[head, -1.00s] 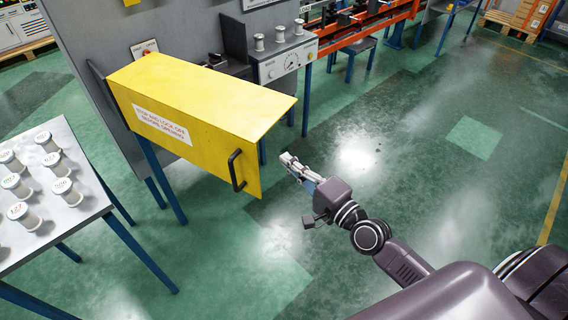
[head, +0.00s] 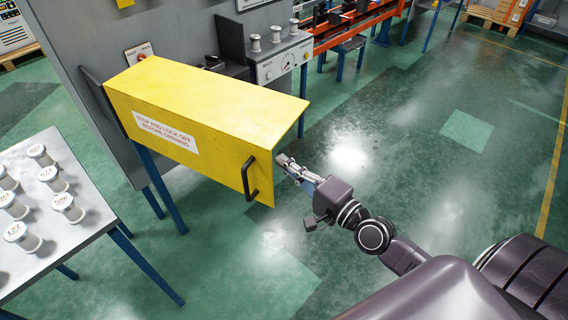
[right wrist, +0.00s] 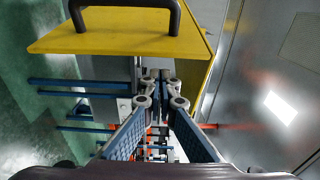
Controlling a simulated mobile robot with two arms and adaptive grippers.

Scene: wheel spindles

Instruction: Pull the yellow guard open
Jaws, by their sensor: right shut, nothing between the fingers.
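The yellow guard (head: 180,110) is a long box-like cover on the grey machine, with a white warning label on its front. Its black handle (head: 249,178) is near the right end of the front face. The handle also shows at the top of the right wrist view (right wrist: 125,10), above the guard's yellow panel (right wrist: 125,38). My right gripper (head: 281,160) is just right of the guard's right end, apart from the handle. Its fingers (right wrist: 158,88) are shut and empty. My left gripper is out of view.
A table (head: 95,222) with several labelled spools stands at the left. A grey control box (head: 282,62) with a dial and spools on top stands behind the guard. The green floor (head: 400,190) to the right is clear.

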